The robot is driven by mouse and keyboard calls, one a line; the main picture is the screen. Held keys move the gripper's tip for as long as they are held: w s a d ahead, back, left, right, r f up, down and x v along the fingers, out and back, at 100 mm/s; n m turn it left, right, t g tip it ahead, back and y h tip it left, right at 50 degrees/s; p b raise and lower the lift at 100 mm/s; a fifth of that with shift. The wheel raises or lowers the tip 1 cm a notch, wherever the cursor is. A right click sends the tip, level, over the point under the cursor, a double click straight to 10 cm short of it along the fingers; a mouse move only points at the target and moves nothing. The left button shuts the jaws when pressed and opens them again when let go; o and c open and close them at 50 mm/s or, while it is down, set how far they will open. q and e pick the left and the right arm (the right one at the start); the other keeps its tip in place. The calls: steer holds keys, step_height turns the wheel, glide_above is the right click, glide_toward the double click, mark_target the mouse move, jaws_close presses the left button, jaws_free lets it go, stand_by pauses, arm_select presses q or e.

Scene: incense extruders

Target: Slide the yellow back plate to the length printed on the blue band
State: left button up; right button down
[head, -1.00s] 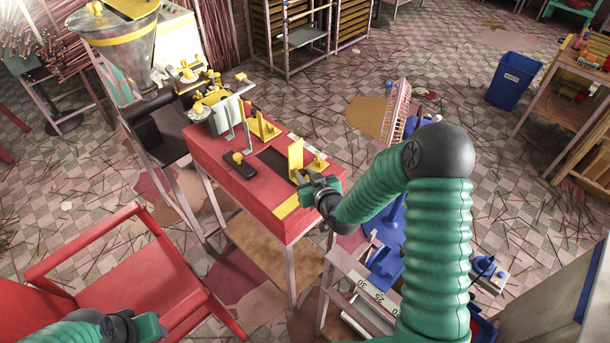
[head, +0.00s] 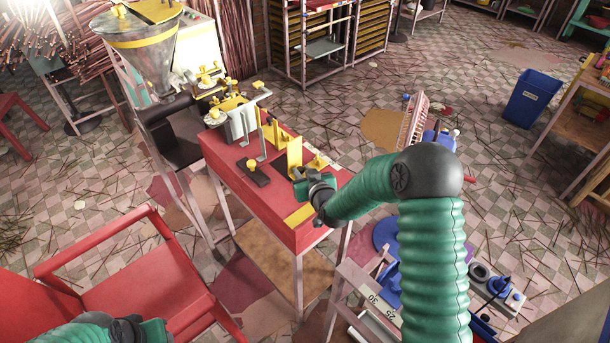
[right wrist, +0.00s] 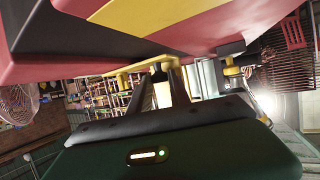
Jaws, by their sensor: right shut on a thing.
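The upright yellow back plate (head: 294,152) stands on the red table (head: 230,190), over a dark slot. My right gripper (head: 302,180) is at the plate's low near side and shut on its yellow part. In the right wrist view, my two dark fingers (right wrist: 163,85) close around a yellow bar (right wrist: 125,73) under the red, yellow and black surface. The exact grip spot is partly hidden. My left gripper (head: 155,331) is at the bottom left, over the red chair, away from the table; its jaw gap is unclear. I cannot make out a blue band or its print.
A black block with a yellow knob (head: 252,166) and a metal bracket (head: 241,124) stand left of the plate. A steel hopper (head: 145,55) is behind. A red chair (head: 130,265) is at the left. A low stand with printed numbers (head: 375,318) is at the right front.

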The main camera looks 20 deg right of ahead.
steer(key=c, duration=1.5)
jaws_free()
steer(key=shift+s, duration=0.1)
steer(key=p+v, duration=1)
steer(key=v, duration=0.6)
steer(key=shift+s+d, duration=0.15)
steer(key=shift+s, duration=0.25)
